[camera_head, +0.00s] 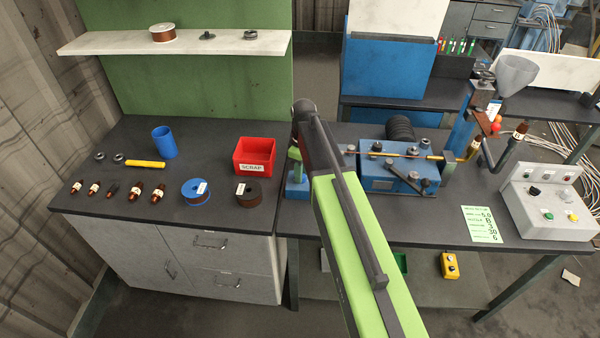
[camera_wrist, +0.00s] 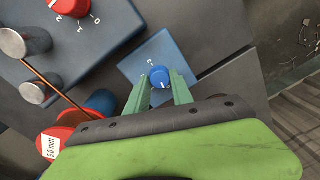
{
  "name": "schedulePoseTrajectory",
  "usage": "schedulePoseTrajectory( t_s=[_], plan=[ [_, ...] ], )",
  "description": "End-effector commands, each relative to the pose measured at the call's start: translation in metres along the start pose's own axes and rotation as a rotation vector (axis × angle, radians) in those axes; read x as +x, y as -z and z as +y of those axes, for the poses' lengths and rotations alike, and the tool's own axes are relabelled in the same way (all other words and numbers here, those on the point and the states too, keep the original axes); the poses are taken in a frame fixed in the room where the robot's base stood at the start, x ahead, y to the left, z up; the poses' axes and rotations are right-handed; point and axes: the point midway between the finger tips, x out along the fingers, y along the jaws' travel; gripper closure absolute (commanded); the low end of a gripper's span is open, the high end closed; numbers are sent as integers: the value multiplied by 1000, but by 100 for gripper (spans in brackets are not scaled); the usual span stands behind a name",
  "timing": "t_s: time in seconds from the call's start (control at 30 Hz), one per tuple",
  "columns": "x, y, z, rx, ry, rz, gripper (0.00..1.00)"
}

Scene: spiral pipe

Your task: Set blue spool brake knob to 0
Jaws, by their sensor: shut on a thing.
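The blue knob (camera_wrist: 160,75) sits on a blue plate (camera_wrist: 136,67) in the wrist view. A small white mark shows on the knob and a small white numeral on the plate beside it. The numeral is too small to read surely, and I see no clear 0 there. My gripper (camera_wrist: 159,80) has its two pale green fingers on either side of the knob, shut on it. In the head view my arm hides most of this spot. Part of the blue base (camera_head: 297,190) shows left of my arm, but the knob cannot be made out there.
A red knob (camera_wrist: 62,7) with a 0, 1, 2 scale is at the wrist view's top left. Copper wire (camera_wrist: 48,82) runs past two metal posts toward a red spool (camera_wrist: 48,135). In the head view, a red SCRAP bin (camera_head: 254,157) stands left of my arm and a blue machine (camera_head: 378,180) right.

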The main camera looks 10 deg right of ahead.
Motion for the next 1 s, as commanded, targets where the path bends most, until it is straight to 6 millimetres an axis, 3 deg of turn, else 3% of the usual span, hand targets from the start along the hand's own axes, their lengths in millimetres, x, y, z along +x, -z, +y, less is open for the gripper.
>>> schedulePoseTrajectory(
  t_s=[0.4,0.93,0.97,1.0],
  plan=[
    [0,-1,1,-167,-2,-12,100],
    [0,-2,2,-187,-4,-13,100],
    [0,-2,2,-187,-4,-13,68],
    [0,-2,2,-187,-3,-13,63]
  ],
)
